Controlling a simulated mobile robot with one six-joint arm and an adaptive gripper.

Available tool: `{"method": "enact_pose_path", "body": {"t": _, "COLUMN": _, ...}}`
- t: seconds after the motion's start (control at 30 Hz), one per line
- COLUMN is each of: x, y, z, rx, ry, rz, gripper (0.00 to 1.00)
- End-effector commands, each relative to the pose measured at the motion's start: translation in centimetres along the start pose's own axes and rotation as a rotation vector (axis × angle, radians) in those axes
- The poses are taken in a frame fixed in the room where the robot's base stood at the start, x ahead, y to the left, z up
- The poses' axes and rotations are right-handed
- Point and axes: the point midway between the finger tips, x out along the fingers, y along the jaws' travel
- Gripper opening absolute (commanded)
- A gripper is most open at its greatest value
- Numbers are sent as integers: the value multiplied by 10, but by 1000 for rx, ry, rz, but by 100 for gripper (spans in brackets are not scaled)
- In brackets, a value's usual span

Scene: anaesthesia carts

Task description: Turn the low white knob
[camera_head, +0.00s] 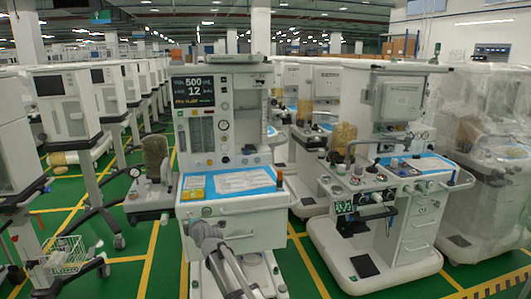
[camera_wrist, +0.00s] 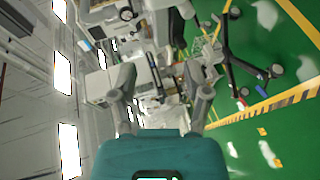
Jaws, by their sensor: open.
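The nearest anaesthesia cart (camera_head: 232,222) stands upright in the middle of the head view. Small round knobs are on its front column. My grey arm shows at the bottom middle of the head view, in front of the cart's lower part. I cannot pick out the knob in the wrist view.
A blue-topped work surface (camera_head: 230,180) juts out below the knobs. A second cart (camera_head: 400,185) stands close on the right, and a plastic-wrapped one (camera_head: 489,175) beyond it. A wire basket (camera_head: 66,255) is at lower left. Green floor (camera_head: 145,262) is free left of the middle cart.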

Motion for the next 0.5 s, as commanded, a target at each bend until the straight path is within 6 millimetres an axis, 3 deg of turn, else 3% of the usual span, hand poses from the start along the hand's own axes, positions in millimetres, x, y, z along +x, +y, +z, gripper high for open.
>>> {"method": "enact_pose_path", "body": {"t": 0.27, "x": -58, "y": -46, "z": 60, "rx": 276, "ry": -67, "rz": -196, "gripper": 62}}
{"method": "enact_pose_path", "body": {"t": 0.5, "x": -124, "y": -93, "z": 114, "rx": 583, "ry": -210, "rz": -384, "gripper": 62}}
